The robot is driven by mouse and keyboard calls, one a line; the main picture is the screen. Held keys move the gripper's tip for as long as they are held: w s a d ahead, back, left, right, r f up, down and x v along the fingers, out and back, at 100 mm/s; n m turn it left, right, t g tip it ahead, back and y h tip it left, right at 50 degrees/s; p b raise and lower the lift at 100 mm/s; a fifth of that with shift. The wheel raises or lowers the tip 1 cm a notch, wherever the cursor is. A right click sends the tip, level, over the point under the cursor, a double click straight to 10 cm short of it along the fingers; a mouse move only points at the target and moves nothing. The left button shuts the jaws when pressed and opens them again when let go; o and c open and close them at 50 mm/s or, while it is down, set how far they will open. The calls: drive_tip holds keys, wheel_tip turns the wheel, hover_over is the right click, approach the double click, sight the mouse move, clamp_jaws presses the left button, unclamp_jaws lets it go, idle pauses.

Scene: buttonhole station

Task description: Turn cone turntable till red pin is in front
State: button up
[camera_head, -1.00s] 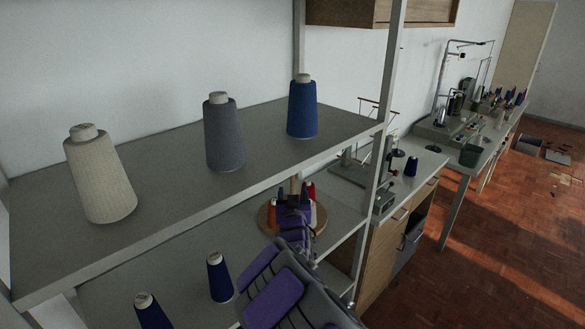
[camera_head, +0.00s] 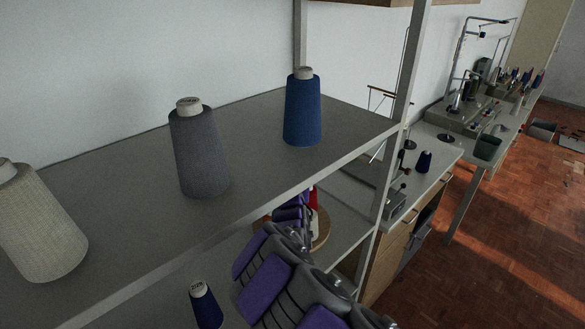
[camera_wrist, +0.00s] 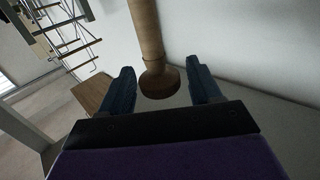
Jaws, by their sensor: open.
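The cone turntable (camera_head: 322,236) is a round wooden disc on the lower shelf in the head view, mostly hidden behind my arm and the upper shelf. A red cone (camera_head: 314,198) shows on it. I cannot make out the red pin in either view. In the wrist view my gripper (camera_wrist: 160,68) is open, its two dark blue fingers apart. A wooden post (camera_wrist: 146,35) with a wider rounded end (camera_wrist: 160,82) appears between the fingers, with gaps on both sides. Whether it lies within their reach is unclear. In the head view the fingertips are hidden.
The upper shelf (camera_head: 255,150) carries a cream cone (camera_head: 38,225), a grey cone (camera_head: 198,155) and a blue cone (camera_head: 302,110). A metal shelf post (camera_head: 398,120) stands right of my arm. A dark blue cone (camera_head: 206,306) is on the lower shelf, left of my arm.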

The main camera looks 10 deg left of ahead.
drive_tip(key=shift+a, duration=0.1)
clamp_jaws()
idle(0.6)
